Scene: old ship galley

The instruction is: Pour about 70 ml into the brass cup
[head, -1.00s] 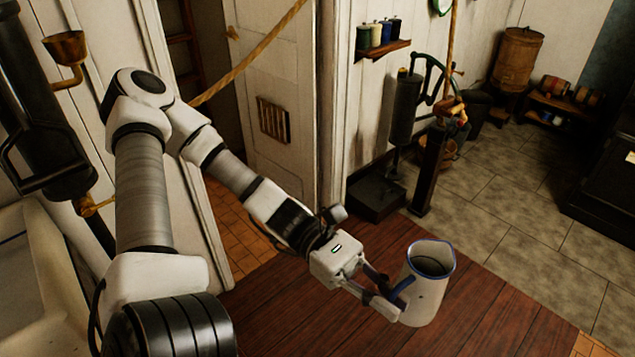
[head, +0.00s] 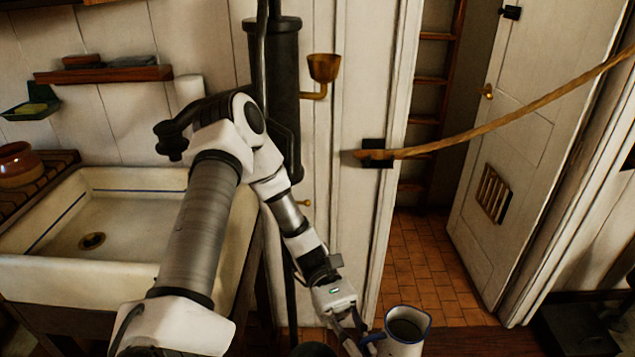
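A brass cup (head: 324,68) is fixed by a curved brass arm to the side of a black upright pump-like cylinder (head: 272,60) on the white wall. Its inside is hidden. A white enamel jug (head: 404,340) with a blue rim and blue handle is at the bottom of the head view, partly cut off. My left gripper (head: 364,341) is shut on the jug's handle. The jug looks about upright, lower in the picture and to the right of the cup. Its inside is dark, and I cannot tell the liquid level. My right gripper is not in view.
A white sink (head: 120,262) stands at the left, with a brown pot (head: 18,165) beside it. A shelf (head: 105,75) hangs above. A rope (head: 500,125) crosses the doorway at the right. An open white door (head: 530,140) stands behind it.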

